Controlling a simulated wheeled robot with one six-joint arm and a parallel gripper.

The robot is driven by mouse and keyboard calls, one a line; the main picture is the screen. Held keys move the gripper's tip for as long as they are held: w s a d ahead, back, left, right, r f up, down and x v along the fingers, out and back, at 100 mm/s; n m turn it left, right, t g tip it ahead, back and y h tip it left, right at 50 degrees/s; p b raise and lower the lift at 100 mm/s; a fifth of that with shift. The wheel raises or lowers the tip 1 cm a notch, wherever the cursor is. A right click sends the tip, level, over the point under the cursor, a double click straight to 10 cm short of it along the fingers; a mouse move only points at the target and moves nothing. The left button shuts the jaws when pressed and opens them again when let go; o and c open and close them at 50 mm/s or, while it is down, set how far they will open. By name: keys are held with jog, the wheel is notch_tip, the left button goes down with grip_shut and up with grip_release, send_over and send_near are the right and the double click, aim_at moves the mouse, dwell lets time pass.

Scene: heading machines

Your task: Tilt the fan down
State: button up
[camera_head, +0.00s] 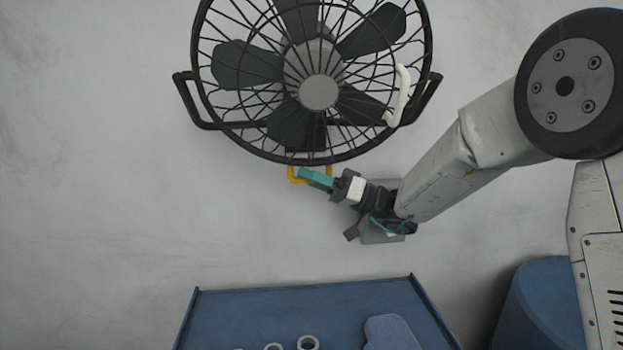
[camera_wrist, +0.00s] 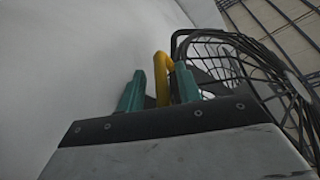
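The black fan (camera_head: 319,92) hangs at the top of the head view, its caged front facing the camera. A yellow handle (camera_head: 293,177) sticks out at the bottom of its cage, and a white handle (camera_head: 402,95) is on its right side. My gripper (camera_head: 316,179) has teal fingers and is at the yellow handle. In the wrist view, the fingers of my gripper (camera_wrist: 160,92) are apart, with the yellow handle (camera_wrist: 162,75) between them and a small gap visible on each side. The fan (camera_wrist: 250,85) is behind and to the right. Fingertip contact cannot be seen clearly.
A blue table or cart (camera_head: 255,307) with several small rings and a blue-grey item (camera_head: 390,332) is below the fan. A blue rounded bin (camera_head: 545,305) stands at the lower right. The wall (camera_head: 100,180) left of the fan is bare.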

jog(key=v, duration=0.7)
jog(key=shift+d, duration=0.3)
jog(key=shift+f, duration=0.1)
